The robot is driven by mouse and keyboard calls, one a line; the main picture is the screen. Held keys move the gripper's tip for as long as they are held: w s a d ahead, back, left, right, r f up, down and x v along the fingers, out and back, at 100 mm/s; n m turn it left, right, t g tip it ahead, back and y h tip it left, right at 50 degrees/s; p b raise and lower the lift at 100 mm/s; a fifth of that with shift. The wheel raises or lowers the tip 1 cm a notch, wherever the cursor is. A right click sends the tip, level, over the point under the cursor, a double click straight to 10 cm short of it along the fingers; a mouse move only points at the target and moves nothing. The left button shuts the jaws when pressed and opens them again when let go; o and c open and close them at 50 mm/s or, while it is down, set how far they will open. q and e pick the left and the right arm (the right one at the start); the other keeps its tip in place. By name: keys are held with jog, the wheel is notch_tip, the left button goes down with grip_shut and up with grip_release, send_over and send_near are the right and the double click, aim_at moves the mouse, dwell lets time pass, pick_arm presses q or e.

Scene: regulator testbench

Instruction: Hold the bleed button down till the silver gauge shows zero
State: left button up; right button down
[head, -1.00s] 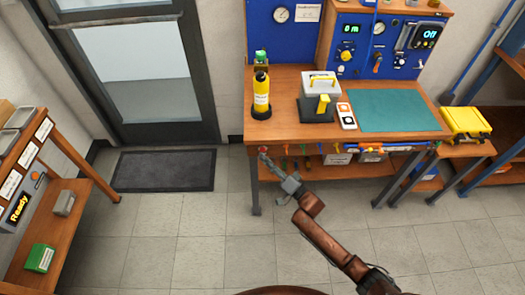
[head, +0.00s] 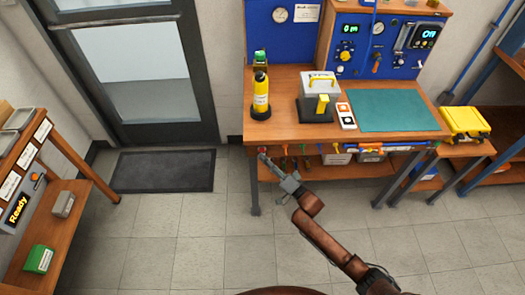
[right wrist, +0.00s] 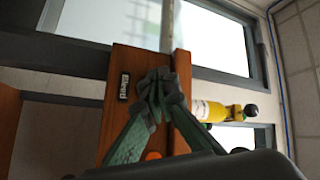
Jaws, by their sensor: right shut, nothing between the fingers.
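My right gripper (head: 265,159) is at the front left edge of the wooden bench (head: 292,135). Its fingers are shut and empty, and they also show in the right wrist view (right wrist: 160,88). A small red spot (head: 262,149) shows by the fingertips; I cannot tell if it is the bleed button or if it is touched. In the wrist view a small orange round part (right wrist: 152,156) is on the wood beside the fingers. A round white-faced gauge with a light rim (head: 379,28) is on the blue panel; its reading is too small. My left gripper is out of view.
A yellow bottle (head: 260,96) stands near the bench's left edge. A second gauge (head: 280,15) hangs on the blue back board. A grey box with yellow handle (head: 321,85) and a green mat (head: 388,110) are on the bench.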

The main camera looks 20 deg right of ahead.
jog(key=shift+w, duration=0.15)
dwell(0.4)
jog(key=shift+w+d, duration=0.1)
jog(key=shift+w, duration=0.15)
jog(key=shift+w+d, duration=0.15)
jog(key=shift+w, duration=0.3)
dwell(0.8)
dwell(1.1)
dwell(3.7)
jog(key=shift+s+a+p, duration=0.25)
jog(key=shift+s+p, duration=0.15)
jog(key=shift+s, duration=0.45)
